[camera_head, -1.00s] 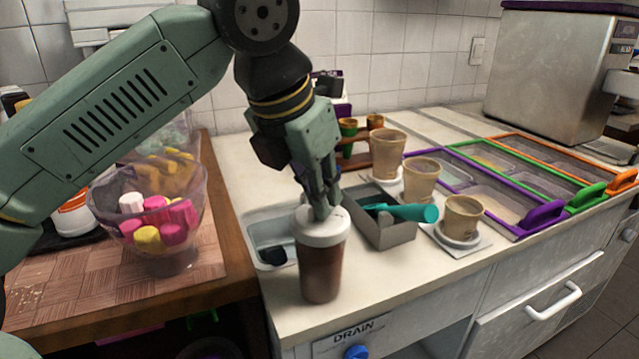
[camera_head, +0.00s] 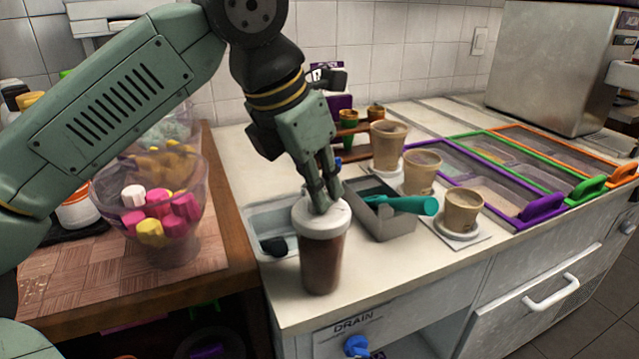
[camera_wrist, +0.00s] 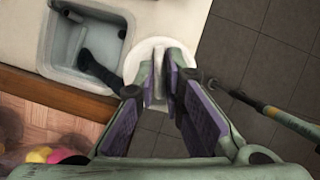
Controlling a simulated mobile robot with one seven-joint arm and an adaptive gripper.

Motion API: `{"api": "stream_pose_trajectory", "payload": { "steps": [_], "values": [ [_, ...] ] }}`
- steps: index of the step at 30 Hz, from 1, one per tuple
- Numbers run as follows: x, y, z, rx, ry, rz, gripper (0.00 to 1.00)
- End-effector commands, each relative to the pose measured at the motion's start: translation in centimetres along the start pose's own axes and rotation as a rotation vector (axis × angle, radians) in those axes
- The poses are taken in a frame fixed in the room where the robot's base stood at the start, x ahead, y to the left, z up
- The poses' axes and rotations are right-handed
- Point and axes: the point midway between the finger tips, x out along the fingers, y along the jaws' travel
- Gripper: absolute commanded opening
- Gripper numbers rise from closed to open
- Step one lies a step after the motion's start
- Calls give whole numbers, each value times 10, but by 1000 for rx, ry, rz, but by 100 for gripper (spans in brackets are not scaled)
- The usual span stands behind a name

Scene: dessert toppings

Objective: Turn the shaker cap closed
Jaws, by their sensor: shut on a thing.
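The shaker (camera_head: 321,262) stands upright near the front edge of the counter, with a dark brown body and a white cap (camera_head: 322,226). My gripper (camera_head: 322,207) points down onto the top of the cap, with its fingers close together. In the wrist view the white cap (camera_wrist: 133,68) shows partly behind the fingers. My gripper (camera_wrist: 160,75) is shut on a narrow pale raised part of the cap there. The shaker's body is hidden below the cap in the wrist view. I cannot tell whether the cap is fully turned.
A sink basin (camera_head: 266,226) with a dark object lies left of the shaker. A grey bin (camera_head: 385,222) with a teal-handled tool (camera_head: 405,204) and several tan cups (camera_head: 462,212) stand to the right. A bowl of sweets (camera_head: 150,205) sits on the wooden counter at left.

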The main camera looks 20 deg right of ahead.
Motion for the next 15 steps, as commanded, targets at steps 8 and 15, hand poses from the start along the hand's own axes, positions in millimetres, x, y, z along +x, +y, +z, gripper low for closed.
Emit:
{"api": "stream_pose_trajectory", "payload": {
  "steps": [8,15],
  "values": [
    [0,0,0,0,0,0,0],
    [0,0,0,0,0,0,12]
  ]
}}
